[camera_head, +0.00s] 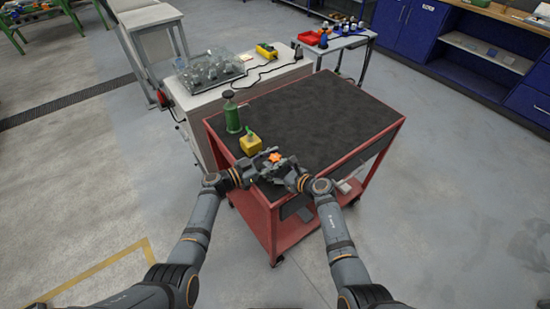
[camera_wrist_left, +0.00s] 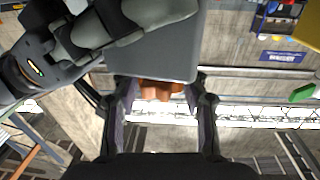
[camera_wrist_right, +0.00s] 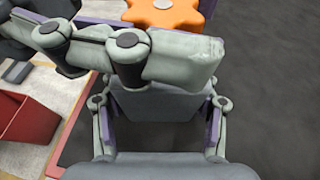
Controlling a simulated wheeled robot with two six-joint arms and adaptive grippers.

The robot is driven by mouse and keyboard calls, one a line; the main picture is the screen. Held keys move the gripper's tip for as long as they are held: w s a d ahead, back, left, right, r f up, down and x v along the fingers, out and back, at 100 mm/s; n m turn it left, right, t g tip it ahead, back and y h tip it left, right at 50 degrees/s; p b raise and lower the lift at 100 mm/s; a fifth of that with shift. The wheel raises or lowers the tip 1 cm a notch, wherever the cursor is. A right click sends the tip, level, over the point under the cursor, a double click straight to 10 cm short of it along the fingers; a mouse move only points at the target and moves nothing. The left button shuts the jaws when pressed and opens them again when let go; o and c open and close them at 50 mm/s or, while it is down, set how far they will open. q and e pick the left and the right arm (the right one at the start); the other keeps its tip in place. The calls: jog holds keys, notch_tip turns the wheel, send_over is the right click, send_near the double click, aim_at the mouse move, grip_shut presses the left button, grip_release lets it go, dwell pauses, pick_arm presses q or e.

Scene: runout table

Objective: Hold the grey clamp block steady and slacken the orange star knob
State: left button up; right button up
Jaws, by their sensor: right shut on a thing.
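The orange star knob (camera_head: 274,157) is at the near left edge of the dark-topped red cart. It also shows at the top of the right wrist view (camera_wrist_right: 165,12). The grey clamp block (camera_wrist_right: 160,105) is between the fingers of my right gripper (camera_head: 291,174), which is shut on it. My left gripper (camera_head: 247,173) comes in from the left, close to the knob. In the left wrist view its fingers are apart, with the shaded knob (camera_wrist_left: 158,92) partly visible between and beyond them. The block (camera_wrist_left: 155,50) hides part of the knob there. Contact is unclear.
A yellow block (camera_head: 250,145) and a green cylinder with a dark top (camera_head: 232,118) stand left of the grippers on the cart (camera_head: 320,115). The rest of the cart top is clear. A white bench (camera_head: 200,98) with a clear box stands behind it.

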pick_arm(q)
jog(key=c, duration=0.6)
jog(key=shift+s+d+f+n+t+y, duration=0.1)
jog(key=shift+n+t+y, duration=0.35)
jog(key=shift+t, duration=0.25)
jog(key=shift+c, duration=0.2)
jog(key=shift+n+t+y, duration=1.15)
jog(key=shift+t, duration=0.15)
jog(key=o, duration=1.2)
jog(key=v, duration=1.2)
